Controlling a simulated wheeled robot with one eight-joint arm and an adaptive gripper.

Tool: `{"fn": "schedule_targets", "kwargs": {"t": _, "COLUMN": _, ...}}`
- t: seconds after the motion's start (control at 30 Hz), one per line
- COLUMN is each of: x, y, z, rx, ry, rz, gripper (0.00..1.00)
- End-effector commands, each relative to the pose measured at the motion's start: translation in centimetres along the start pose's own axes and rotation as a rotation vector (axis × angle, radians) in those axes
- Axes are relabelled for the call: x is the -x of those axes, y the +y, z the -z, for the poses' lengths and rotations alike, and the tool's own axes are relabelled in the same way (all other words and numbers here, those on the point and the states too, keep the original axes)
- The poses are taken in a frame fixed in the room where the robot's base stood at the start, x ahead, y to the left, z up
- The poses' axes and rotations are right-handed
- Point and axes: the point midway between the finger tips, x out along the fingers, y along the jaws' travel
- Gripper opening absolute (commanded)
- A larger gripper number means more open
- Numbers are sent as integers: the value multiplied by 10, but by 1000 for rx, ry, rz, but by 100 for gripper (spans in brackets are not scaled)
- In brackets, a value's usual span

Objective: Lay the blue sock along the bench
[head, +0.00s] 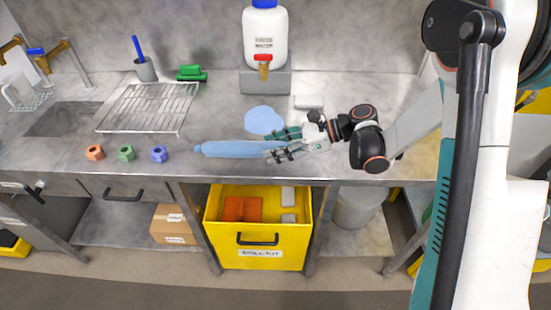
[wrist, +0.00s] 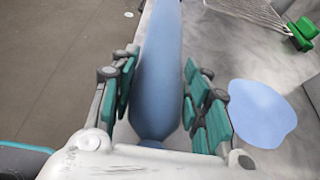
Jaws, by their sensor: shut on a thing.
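The blue sock (head: 235,149) is a long, light blue tube stretched left to right near the front edge of the grey bench (head: 60,166). My gripper (head: 270,146) is at its right end. In the wrist view the sock (wrist: 160,60) runs straight away between the teal finger pads of my gripper (wrist: 163,78), which is shut on it near its tied end. The sock is roughly parallel to the bench edge. I cannot tell whether it rests fully on the bench. A light blue puddle (head: 264,119) lies just behind it, apart from it.
Three coloured nuts, orange (head: 95,152), green (head: 126,152) and blue (head: 159,154), sit left of the sock. A wire rack (head: 150,107) is behind them. A white jug (head: 265,35) stands at the back. A yellow bin (head: 258,250) is below the bench.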

Motion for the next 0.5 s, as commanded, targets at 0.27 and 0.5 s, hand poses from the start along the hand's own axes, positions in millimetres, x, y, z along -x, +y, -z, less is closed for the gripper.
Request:
{"fn": "schedule_targets", "kwargs": {"t": 0.27, "x": -14, "y": 0, "z": 35, "rx": 0, "ry": 0, "rz": 0, "gripper": 16}}
{"fn": "schedule_targets", "kwargs": {"t": 0.5, "x": -15, "y": 0, "z": 37, "rx": 0, "ry": 0, "rz": 0, "gripper": 16}}
